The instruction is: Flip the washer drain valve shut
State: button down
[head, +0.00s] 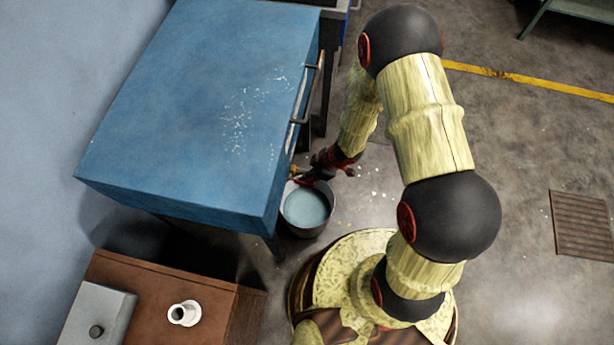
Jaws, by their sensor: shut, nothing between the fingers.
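The washer is a large blue cabinet (200,95) with a flat, paint-flecked top against the left wall. A small brass-coloured valve part (295,171) shows at its right side, low down, just above a bucket. My gripper (305,182) is shut and empty, small in the view, close to the valve and above the bucket's rim. I cannot tell whether it touches the valve. The valve's handle and its position are mostly hidden by the gripper and the washer's edge.
A grey bucket (306,228) with bluish liquid stands on the floor below the valve. A brown cabinet (225,290) holds a white cup (185,313) and a grey box (95,315). A metal handle (310,95) sticks out from the washer. Open floor lies right, with a drain grate (582,225).

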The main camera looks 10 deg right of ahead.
aim_at(309, 185)
jog(key=y, duration=0.1)
jog(key=f+b, duration=0.1)
jog(key=d+f+y+b, duration=0.1)
jog(key=shift+s+f+t+y, duration=0.15)
jog(key=shift+s+t+y, duration=0.15)
jog(key=shift+t, duration=0.1)
jog(key=shift+d+f+t+y, duration=0.1)
jog(key=shift+f+t+y, duration=0.2)
jog(key=shift+f+y, duration=0.45)
jog(key=shift+w+a+f, duration=0.1)
jog(key=shift+a+f, duration=0.1)
jog(key=shift+f, duration=0.4)
jog(key=shift+f+y+b, duration=0.3)
jog(key=shift+f+y, duration=0.05)
jog(key=shift+f, duration=0.05)
jog(key=shift+w+a+f+t+y, duration=0.1)
jog(key=shift+f+t+y, duration=0.2)
jog(key=shift+f+y, duration=0.2)
jog(key=shift+w+a+f, duration=0.25)
jog(key=shift+a+f, duration=0.45)
jog(key=shift+f, duration=0.15)
jog(key=shift+w+a+f, duration=0.25)
jog(key=shift+a+f, duration=0.4)
jog(key=shift+f, duration=0.2)
